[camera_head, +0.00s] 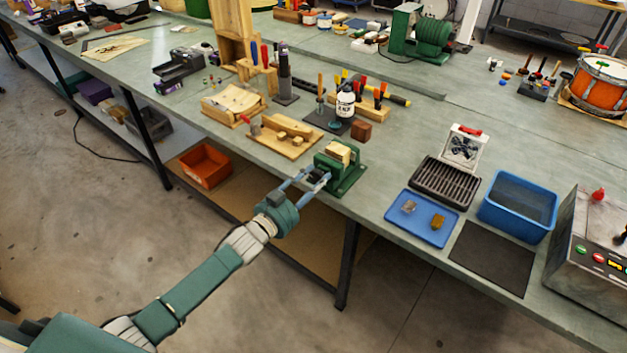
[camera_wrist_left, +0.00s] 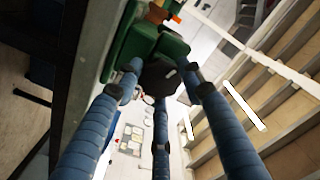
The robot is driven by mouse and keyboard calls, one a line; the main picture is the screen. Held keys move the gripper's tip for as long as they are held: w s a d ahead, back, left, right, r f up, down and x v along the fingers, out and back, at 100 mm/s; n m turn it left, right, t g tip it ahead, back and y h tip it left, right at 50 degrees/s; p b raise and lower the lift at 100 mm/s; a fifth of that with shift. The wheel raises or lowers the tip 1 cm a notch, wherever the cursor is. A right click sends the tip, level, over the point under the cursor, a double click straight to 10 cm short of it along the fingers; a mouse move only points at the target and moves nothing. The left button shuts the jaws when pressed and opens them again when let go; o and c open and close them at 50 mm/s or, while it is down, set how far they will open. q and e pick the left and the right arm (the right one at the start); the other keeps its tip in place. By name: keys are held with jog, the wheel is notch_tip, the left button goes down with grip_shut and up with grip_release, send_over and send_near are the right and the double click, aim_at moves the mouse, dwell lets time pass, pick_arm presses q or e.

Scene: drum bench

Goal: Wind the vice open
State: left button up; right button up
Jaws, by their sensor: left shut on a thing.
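The green vice (camera_head: 346,180) is fixed at the front edge of the workbench, with a pale wooden piece (camera_head: 340,152) at its top. My left gripper (camera_head: 316,178) reaches it from the front left, at the vice's front side. In the left wrist view the green vice body (camera_wrist_left: 125,42) is at the top. A dark round hub or handle part (camera_wrist_left: 160,77) of the vice sits between the blue-grey fingers of my left gripper (camera_wrist_left: 161,84), which are shut on it. The gap between the vice jaws cannot be made out. My right gripper is not in view.
A blue tray (camera_head: 425,232) with two small pieces, a ribbed dark tray (camera_head: 444,186) and a blue bin (camera_head: 517,208) stand right of the vice. A wooden board (camera_head: 283,144) with blocks lies to its left. An orange bin (camera_head: 205,167) is on the shelf below.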

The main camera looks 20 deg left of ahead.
pick_arm(q)
jog(key=shift+w+d+r, duration=0.1)
jog(key=shift+d+r, duration=0.1)
jog(key=shift+r, duration=0.1)
jog(key=o, duration=1.1)
jog(key=shift+o, duration=0.2)
jog(key=shift+w+d+f, duration=0.1)
jog(key=shift+s, duration=0.2)
jog(key=v, duration=1.1)
jog(key=shift+s, duration=0.3)
